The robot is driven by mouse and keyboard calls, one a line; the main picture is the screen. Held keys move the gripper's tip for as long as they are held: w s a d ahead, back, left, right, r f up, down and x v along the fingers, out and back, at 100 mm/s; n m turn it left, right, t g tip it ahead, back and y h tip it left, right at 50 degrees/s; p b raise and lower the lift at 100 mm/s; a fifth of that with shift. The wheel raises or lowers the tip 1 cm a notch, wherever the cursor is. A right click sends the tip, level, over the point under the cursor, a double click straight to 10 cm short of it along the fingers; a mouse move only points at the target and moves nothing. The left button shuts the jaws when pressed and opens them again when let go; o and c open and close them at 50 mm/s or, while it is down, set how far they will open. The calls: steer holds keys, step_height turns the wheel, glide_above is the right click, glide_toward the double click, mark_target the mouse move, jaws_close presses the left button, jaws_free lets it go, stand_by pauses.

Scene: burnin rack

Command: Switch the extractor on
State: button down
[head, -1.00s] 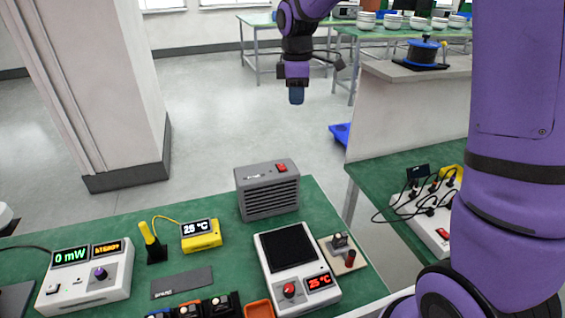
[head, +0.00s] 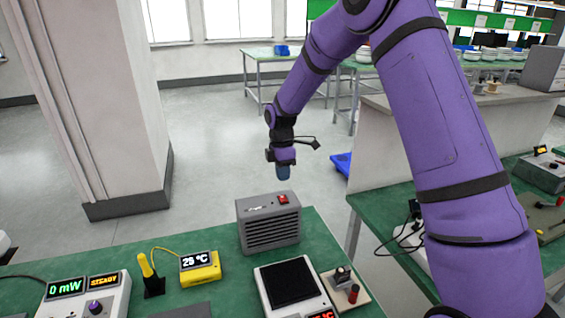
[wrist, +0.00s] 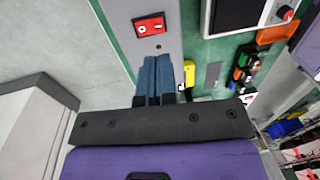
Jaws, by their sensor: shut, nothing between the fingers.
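The extractor (head: 268,228) is a grey box with a slatted front, standing on the green bench near its far edge. A red rocker switch (head: 283,199) sits on its top, toward the right. In the wrist view the red rocker (wrist: 149,25) shows white marks, beyond the fingertips. My gripper (head: 283,177) is shut and empty, pointing down just above the switch in the head view, with a small gap. Its blue fingers (wrist: 157,62) lie together in the wrist view, apart from the rocker. I cannot tell the rocker's position.
A yellow meter (head: 201,268) reading 25 °C and a yellow probe on a black stand (head: 150,275) are left of the extractor. A white device with a dark plate (head: 290,283) stands in front. A white meter (head: 85,298) reads 0 mW. Open floor lies behind the bench.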

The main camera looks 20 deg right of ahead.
mark_target(284, 200)
steer(key=f, duration=0.4)
steer(key=s+f, duration=0.1)
steer(key=f, duration=0.2)
steer(key=shift+f, duration=0.1)
